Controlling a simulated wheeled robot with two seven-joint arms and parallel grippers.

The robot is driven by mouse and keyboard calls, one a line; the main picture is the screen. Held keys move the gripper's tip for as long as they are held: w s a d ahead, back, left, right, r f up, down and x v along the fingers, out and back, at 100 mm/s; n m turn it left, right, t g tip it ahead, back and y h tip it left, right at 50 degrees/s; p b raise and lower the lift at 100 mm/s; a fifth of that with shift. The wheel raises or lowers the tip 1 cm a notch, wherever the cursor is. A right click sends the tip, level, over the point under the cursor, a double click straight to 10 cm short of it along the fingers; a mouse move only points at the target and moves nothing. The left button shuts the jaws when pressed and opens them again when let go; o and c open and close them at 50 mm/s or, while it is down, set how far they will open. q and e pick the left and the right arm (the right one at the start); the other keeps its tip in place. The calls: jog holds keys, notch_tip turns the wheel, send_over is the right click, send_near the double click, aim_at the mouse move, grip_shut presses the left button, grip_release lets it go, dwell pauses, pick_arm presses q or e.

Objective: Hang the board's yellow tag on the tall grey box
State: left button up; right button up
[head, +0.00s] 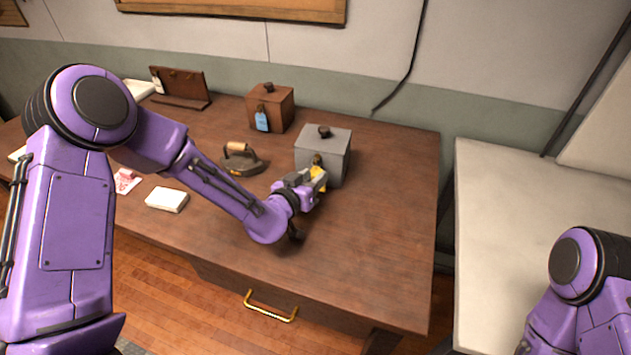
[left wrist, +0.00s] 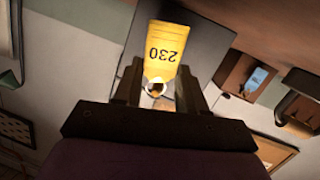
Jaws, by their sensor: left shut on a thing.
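The tall grey box (head: 335,147) with a dark knob stands near the back right of the brown table. A small brass-coloured fitting (head: 317,159) shows on its front. My left gripper (head: 318,181) is shut on the yellow tag (head: 320,173), right in front of that face. In the left wrist view the tag (left wrist: 170,50) reads 230, upside down, and lies between my left fingers (left wrist: 160,88) against the grey box (left wrist: 212,45). I cannot tell whether the tag is on the fitting. The brown board (head: 183,84) stands at the back left. My right gripper is out of view.
A brown box (head: 279,104) with a blue tag (head: 262,121) stands left of the grey box. An old iron (head: 240,160) sits just left of my left gripper. A white stack (head: 167,199) lies near the front edge. The table's right side is clear.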

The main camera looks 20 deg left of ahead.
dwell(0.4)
pick_arm(q)
jog(key=o, duration=1.2)
jog(key=shift+c, duration=0.2)
